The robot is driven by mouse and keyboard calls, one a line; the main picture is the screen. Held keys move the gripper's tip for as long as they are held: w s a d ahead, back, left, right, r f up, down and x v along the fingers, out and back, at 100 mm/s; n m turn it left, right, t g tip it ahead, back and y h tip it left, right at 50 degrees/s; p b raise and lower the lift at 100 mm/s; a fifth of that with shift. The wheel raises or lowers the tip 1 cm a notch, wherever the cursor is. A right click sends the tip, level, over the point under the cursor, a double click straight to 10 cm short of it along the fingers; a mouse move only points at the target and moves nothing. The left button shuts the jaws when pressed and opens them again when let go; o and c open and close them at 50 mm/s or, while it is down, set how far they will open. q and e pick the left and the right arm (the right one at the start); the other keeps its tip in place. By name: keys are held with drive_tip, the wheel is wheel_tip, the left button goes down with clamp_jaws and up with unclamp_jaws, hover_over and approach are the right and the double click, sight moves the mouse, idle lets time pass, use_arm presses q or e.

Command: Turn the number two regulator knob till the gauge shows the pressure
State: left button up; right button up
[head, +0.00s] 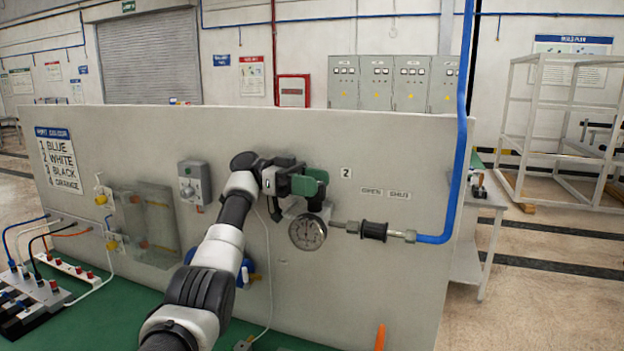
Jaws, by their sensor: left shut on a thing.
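The number two regulator (317,177) is a green-topped unit mounted on the grey panel, beside a small plate marked 2 (346,173). My left arm reaches up from the bottom of the view and covers part of the panel. My right gripper is not in view.
A fitting and blue hose (458,150) run right from the gauge. A grey switch box (194,184) and a clear cover (147,228) are on the panel to the left. A green bench top (115,315) with wired blocks lies below. An orange upright piece (380,338) stands at front.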

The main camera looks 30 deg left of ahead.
use_arm(q)
drive_tip(key=shift+d+f+m+g, duration=0.1)
drive_tip(key=shift+f+m+g, duration=0.2)
drive_tip(key=shift+g, duration=0.2)
drive_tip(key=o, duration=0.9)
drive_tip(key=shift+d+r, duration=0.1)
drive_tip(key=shift+o, duration=0.2)
drive_tip(key=shift+r, duration=0.1)
drive_tip(key=shift+r, duration=0.1)
